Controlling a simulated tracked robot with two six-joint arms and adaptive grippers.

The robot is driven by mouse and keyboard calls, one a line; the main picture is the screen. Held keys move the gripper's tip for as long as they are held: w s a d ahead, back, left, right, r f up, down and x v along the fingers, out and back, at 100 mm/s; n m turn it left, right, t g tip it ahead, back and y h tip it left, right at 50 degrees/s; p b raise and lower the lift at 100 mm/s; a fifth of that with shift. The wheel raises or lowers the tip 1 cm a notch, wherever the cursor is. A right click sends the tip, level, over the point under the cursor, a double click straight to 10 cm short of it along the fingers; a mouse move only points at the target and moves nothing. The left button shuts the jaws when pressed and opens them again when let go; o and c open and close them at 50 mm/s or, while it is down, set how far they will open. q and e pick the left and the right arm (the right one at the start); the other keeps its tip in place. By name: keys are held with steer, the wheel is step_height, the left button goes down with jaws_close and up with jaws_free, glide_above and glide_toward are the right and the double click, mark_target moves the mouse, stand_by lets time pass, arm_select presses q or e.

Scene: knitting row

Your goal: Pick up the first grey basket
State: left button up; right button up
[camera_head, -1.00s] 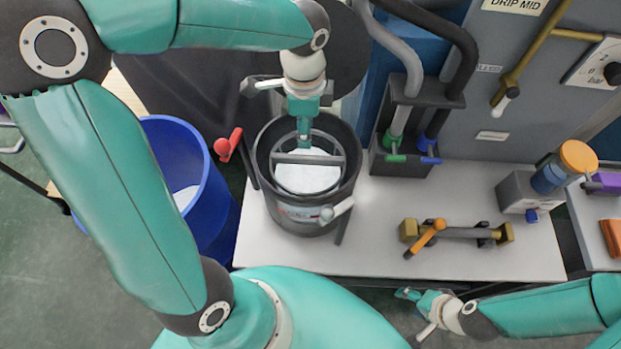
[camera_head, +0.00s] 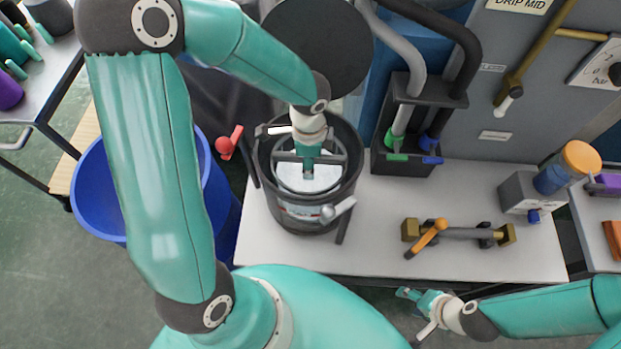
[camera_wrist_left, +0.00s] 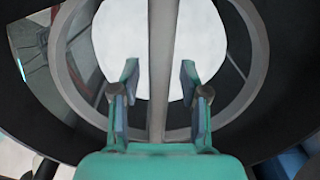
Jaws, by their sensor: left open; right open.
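The grey basket (camera_wrist_left: 68,60) sits inside a dark round pot (camera_head: 284,214) on the white bench. A straight grey bar (camera_wrist_left: 162,50) crosses the basket's top, and a white round surface (camera_wrist_left: 112,42) shows below it. My left gripper (camera_head: 307,174) is over the basket, inside the pot's outline. In the left wrist view my left gripper (camera_wrist_left: 160,74) is open, with one finger on each side of the bar and gaps on both sides. My right gripper (camera_head: 415,310) is open and empty in front of the bench's front edge.
A blue bin (camera_head: 96,196) stands left of the bench, beside a red-knobbed lever (camera_head: 228,144). A dark holder (camera_head: 402,162) with hoses stands behind the pot to the right. A brass fitting with an orange handle (camera_head: 428,238) lies on the bench.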

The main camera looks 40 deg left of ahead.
arm_select(q)
jaws_close()
steer(key=shift+r, duration=0.2)
stand_by(0.5)
step_height(320, 180, up, 44)
steer(key=p, duration=1.1)
steer(key=shift+f, duration=0.15)
stand_by(0.7)
stand_by(0.4)
